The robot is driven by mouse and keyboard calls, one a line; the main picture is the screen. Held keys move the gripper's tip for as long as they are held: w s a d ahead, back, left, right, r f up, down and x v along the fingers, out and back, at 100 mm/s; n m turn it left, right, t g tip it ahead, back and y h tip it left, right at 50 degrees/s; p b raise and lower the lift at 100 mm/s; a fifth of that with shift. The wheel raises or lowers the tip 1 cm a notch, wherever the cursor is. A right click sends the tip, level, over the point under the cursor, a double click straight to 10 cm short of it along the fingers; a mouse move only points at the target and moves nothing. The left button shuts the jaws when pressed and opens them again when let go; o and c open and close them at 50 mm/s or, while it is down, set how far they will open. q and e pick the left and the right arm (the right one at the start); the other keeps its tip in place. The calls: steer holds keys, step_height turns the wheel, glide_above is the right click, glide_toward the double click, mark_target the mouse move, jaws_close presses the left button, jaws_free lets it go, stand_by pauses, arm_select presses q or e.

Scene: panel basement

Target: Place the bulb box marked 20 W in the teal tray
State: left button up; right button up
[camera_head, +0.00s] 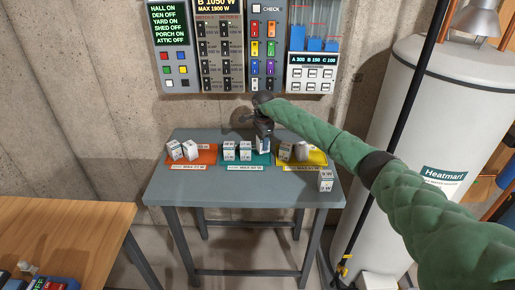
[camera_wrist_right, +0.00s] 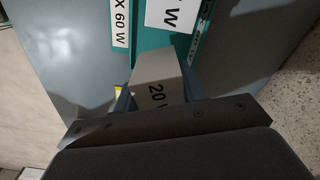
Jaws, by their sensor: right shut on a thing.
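My right gripper (camera_head: 264,138) is over the right part of the teal tray (camera_head: 257,161) on the grey table. It is shut on a small white box (camera_head: 262,148). In the right wrist view the held bulb box (camera_wrist_right: 158,80) shows the marking 20 and part of a W, between the fingers. The teal tray (camera_wrist_right: 150,40) lies beyond it, with a label ending in X 60 W. Two white boxes (camera_head: 237,151) stand in the left part of the teal tray. Whether the held box touches the tray floor I cannot tell. My left gripper is out of view.
An orange tray (camera_head: 203,161) with two boxes is on the left, a yellow tray (camera_head: 318,158) with two boxes on the right. A lone box (camera_head: 326,181) stands at the table's right front. The table's front (camera_head: 240,190) is clear. A water heater (camera_head: 450,120) stands at right.

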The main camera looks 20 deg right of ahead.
steer(key=shift+w+a+f, duration=0.1)
steer(key=shift+a+f, duration=0.1)
step_height(320, 180, down, 3)
steer(key=shift+f, duration=0.4)
steer(key=shift+d, duration=0.1)
steer(key=o, duration=0.6)
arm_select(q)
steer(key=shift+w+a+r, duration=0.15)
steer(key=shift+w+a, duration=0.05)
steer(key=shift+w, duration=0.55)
arm_select(e)
steer(key=shift+o, duration=0.4)
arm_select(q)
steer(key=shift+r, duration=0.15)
